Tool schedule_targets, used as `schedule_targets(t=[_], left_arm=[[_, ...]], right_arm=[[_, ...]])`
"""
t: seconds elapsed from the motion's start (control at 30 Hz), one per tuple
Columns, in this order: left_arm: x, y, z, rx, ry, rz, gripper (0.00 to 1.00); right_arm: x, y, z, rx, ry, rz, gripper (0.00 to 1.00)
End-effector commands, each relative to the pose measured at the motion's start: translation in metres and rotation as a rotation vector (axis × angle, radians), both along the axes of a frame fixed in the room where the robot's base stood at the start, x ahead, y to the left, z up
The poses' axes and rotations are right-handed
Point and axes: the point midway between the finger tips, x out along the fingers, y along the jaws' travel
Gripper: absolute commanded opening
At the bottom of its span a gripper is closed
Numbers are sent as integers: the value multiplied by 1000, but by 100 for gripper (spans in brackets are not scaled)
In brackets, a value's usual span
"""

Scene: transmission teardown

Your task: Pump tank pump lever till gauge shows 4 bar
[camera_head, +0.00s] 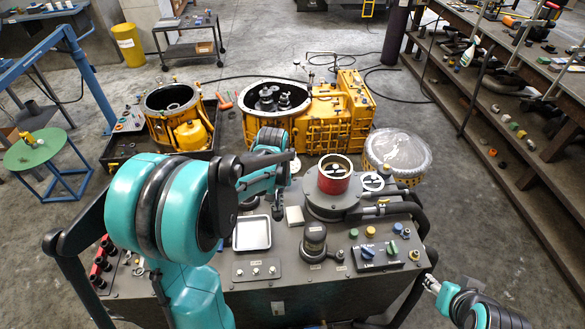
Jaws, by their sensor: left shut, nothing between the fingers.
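A grey console (300,272) stands in front of me. On its top is a round grey housing with a red-rimmed cylinder (335,178). A small round white dial (373,182), which looks like the gauge, sits just right of it; its reading is too small to tell. Bars with dark ends (378,211) stick out below the dial; I cannot tell whether one is the pump lever. My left gripper (292,162) is shut and empty, left of the red-rimmed cylinder above the console's far edge. My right gripper (431,284) is low at the right, off the console; its jaws are unclear.
The console top also carries a metal tray (252,233), a black knob-like unit (314,240) and a blue switch (367,252). Yellow gearbox housings (340,115) and a covered round part (398,152) stand beyond. A long workbench (510,75) runs along the right.

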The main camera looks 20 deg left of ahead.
Motion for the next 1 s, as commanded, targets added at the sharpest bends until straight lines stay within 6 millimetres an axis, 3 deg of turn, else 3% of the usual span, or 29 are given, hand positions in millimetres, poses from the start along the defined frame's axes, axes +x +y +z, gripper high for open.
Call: schedule_targets(t=[0.63, 0.83, 1.0], left_arm=[[1, 1, -60, 1, -2, 0, 0], [1, 0, -52, 1, -2, 0, 0], [0, 0, -32, 1, -1, 0, 0]], right_arm=[[0, 0, -50, 0, 0, 0, 45], [0, 0, -43, 0, 0, 0, 45], [0, 0, -27, 0, 0, 0, 45]])
